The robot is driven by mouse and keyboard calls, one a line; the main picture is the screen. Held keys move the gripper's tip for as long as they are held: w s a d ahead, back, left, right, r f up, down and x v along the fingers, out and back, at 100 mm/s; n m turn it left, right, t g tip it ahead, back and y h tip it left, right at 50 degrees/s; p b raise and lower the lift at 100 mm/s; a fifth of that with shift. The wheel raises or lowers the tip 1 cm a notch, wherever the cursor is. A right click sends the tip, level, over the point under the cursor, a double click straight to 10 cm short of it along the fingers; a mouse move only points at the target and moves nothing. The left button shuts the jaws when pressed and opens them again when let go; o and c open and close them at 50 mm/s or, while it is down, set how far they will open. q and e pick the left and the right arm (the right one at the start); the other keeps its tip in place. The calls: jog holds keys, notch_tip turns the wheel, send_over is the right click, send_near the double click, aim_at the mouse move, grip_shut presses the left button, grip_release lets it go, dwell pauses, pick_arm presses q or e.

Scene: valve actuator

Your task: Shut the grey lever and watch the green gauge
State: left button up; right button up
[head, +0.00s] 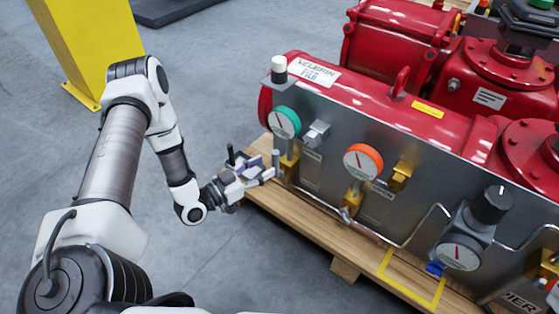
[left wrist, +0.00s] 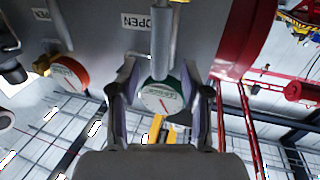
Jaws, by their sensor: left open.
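The grey lever (head: 276,160) stands upright on a brass valve at the left end of the grey panel. The green gauge (head: 284,122), with a white dial and a red needle, sits just above it. My left gripper (head: 264,172) is open at the lever, coming from the left. In the left wrist view the lever (left wrist: 162,40) appears between the two fingers (left wrist: 162,75), and the green gauge (left wrist: 158,98) shows behind, partly covered. I cannot tell whether a finger touches the lever. My right gripper is out of view.
An orange gauge (head: 363,162) with a brass valve below is right of the lever. The red actuator (head: 385,105) rests on a wooden pallet (head: 300,222). A grey regulator with a black knob (head: 491,205) is farther right.

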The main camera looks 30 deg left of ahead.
aim_at(273, 163)
pick_arm(q)
jog(key=b+x, duration=0.2)
jog(key=x, duration=0.2)
jog(key=shift+w+d+f, duration=0.15)
jog(key=shift+w, duration=0.45)
grip_shut()
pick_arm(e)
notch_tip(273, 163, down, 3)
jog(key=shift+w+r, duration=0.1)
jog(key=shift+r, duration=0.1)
pick_arm(q)
jog(key=shift+d+r, duration=0.1)
jog(key=shift+r, duration=0.1)
